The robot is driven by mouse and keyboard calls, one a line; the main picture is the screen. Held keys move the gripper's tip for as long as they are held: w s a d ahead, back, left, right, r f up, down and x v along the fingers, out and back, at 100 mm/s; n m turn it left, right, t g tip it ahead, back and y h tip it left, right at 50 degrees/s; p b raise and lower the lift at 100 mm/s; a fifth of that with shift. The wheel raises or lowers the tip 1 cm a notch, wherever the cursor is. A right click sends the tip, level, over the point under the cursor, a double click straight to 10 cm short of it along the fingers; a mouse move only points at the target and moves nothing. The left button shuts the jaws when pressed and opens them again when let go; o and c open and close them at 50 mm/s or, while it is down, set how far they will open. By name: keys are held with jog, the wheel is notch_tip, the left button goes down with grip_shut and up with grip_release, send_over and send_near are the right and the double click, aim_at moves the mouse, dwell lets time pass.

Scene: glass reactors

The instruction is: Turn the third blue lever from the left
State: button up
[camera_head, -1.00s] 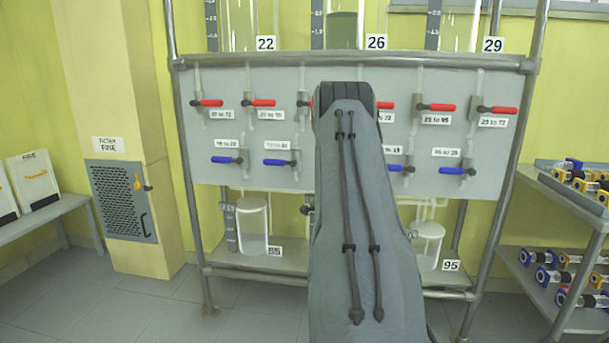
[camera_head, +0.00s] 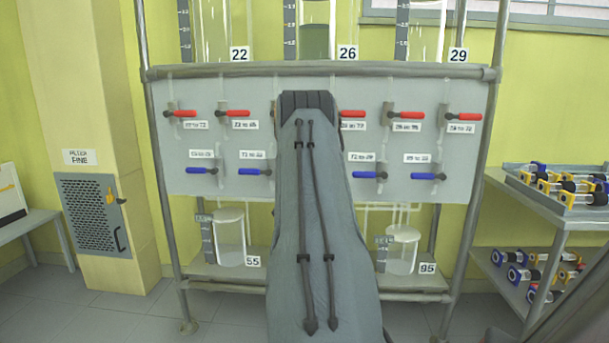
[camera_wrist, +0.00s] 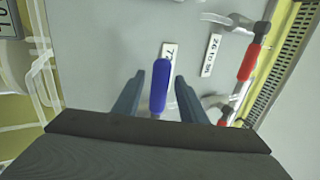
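In the head view a grey panel (camera_head: 318,190) carries a lower row of blue levers. Two show left of my arm, the first (camera_head: 202,170) and the second (camera_head: 254,171). Two more show right of it, one with its handle at the arm's edge (camera_head: 364,174) and one further right (camera_head: 423,176). My arm covers the panel's middle and hides my gripper there. In the wrist view my gripper (camera_wrist: 159,82) is open, with one finger on each side of a blue lever (camera_wrist: 161,86). Gaps show on both sides. A label starting with 7 sits beside it.
A row of red levers (camera_head: 238,113) runs above the blue ones; one red lever (camera_wrist: 249,62) is right of my gripper in the wrist view. Glass vessels (camera_head: 230,238) stand below the panel. A shelf (camera_head: 567,214) with parts stands at right, a vented cabinet (camera_head: 92,215) at left.

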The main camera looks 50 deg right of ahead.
jog(key=shift+a, duration=0.1)
jog(key=v, duration=0.7)
jog(key=shift+a+f, duration=0.2)
jog(key=shift+a, duration=0.1)
jog(key=shift+s, duration=0.1)
